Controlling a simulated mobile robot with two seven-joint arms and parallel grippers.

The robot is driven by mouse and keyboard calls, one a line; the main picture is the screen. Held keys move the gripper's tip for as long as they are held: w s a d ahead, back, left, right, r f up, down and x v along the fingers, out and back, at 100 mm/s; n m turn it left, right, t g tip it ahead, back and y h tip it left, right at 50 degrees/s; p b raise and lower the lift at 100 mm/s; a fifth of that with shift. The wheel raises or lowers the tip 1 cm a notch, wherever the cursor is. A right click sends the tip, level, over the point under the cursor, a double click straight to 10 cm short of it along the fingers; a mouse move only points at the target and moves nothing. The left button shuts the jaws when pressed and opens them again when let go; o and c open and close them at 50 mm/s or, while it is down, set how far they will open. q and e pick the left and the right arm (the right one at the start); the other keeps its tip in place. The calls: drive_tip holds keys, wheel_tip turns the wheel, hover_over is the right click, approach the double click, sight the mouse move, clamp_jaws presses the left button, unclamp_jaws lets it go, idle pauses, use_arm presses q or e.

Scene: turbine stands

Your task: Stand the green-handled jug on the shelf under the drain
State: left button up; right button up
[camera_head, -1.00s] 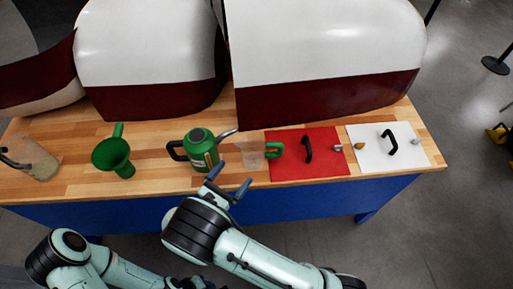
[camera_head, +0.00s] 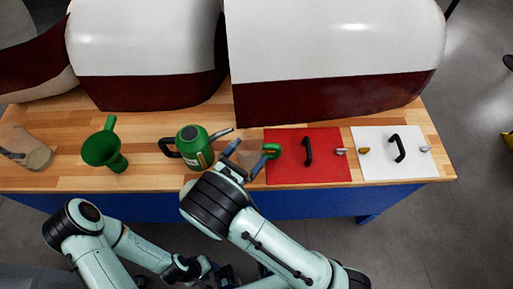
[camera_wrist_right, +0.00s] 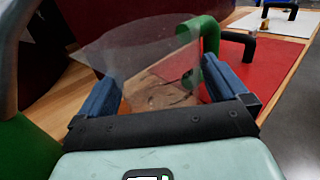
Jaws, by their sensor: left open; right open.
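The green-handled jug (camera_head: 248,149) is a clear vessel standing on the wooden bench, with its green handle (camera_head: 271,152) on its right. My right gripper (camera_head: 243,162) is open at the jug's near side. In the right wrist view its two blue fingers (camera_wrist_right: 165,85) stand apart, one on each side of the clear jug wall (camera_wrist_right: 145,48), with the green handle (camera_wrist_right: 207,40) just beyond the right finger. I cannot tell whether they touch it. My left gripper (camera_head: 217,271) is open and empty low in the head view, in front of the bench. I cannot make out the shelf or drain.
A green can with black handle (camera_head: 194,146) stands close left of the jug. A green funnel (camera_head: 103,149) and another clear jug (camera_head: 38,157) are farther left. Red (camera_head: 310,174) and white (camera_head: 380,170) panels with black handles lie right. Large white-and-maroon casings (camera_head: 330,90) stand behind.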

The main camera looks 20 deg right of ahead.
drive_tip(key=shift+w+d, duration=0.5)
drive_tip(key=shift+d, duration=0.05)
drive_tip(key=shift+s+a, duration=0.1)
drive_tip(key=shift+a, duration=0.05)
drive_tip(key=c, duration=0.9)
drive_tip(key=shift+s+r, duration=0.1)
